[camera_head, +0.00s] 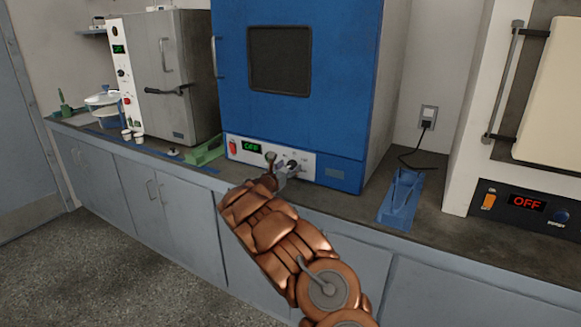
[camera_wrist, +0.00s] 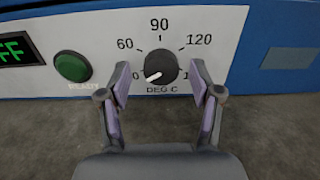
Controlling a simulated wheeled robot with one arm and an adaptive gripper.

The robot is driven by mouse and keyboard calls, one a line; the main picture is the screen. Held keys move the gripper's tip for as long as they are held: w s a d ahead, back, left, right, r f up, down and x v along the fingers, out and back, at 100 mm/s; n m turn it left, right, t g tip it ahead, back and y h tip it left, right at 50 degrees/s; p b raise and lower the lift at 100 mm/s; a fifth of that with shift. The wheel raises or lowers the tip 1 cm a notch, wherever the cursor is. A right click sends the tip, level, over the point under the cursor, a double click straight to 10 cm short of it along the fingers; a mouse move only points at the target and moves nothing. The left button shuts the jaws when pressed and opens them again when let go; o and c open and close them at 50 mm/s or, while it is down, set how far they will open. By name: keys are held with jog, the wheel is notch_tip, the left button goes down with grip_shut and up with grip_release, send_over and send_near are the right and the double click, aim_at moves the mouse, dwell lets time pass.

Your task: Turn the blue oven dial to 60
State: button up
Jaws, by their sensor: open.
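The blue oven (camera_head: 330,95) stands on the counter in the middle of the head view, with a white control panel along its lower front. Its dial (camera_wrist: 160,67) is a dark round knob in the wrist view, with marks 60, 90 and 120 around it and "DEG C" below. The knob's white pointer line points to the lower left, below the 60 mark. My gripper (camera_wrist: 161,78) is open, with one finger on each side of the dial and gaps visible at both sides. In the head view my gripper (camera_head: 279,180) is at the panel and partly hides the dial.
The oven display (camera_head: 252,147) reads OFF. A green READY button (camera_wrist: 72,66) sits left of the dial. A blue stand (camera_head: 400,198) is on the counter to the right, near another oven's panel (camera_head: 527,203) reading OFF. A green holder (camera_head: 205,151) lies to the left.

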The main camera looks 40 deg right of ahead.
jog(key=shift+w+d, duration=0.1)
jog(key=shift+d, duration=0.5)
jog(key=c, duration=1.1)
jog(key=shift+c, duration=0.2)
